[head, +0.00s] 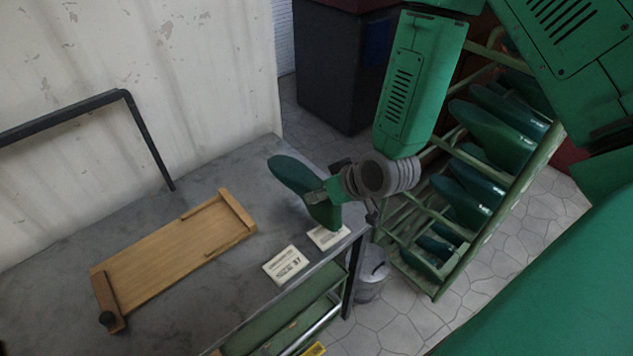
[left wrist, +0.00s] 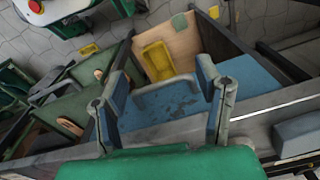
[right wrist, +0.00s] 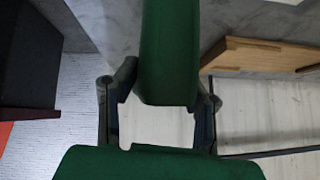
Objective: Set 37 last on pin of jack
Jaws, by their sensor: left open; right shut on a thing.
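My right gripper (head: 326,190) is shut on a dark green last (head: 292,172) and holds it tilted above the right end of the grey table. In the right wrist view the last (right wrist: 168,50) stands between the two fingers. A card marked 37 (head: 286,265) lies on the table, and a second card (head: 328,237) lies just below the last. I cannot make out a jack or its pin in these frames. My left gripper (left wrist: 162,95) is open and empty in the left wrist view, above a blue surface (left wrist: 160,108); it is outside the head view.
A wooden board (head: 170,262) with raised edges lies on the table (head: 215,310). A black bar frame (head: 125,95) stands behind it. A green rack (head: 470,235) of several lasts and a grey bucket (head: 372,275) stand at right. The left wrist view shows a yellow tray (left wrist: 157,60).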

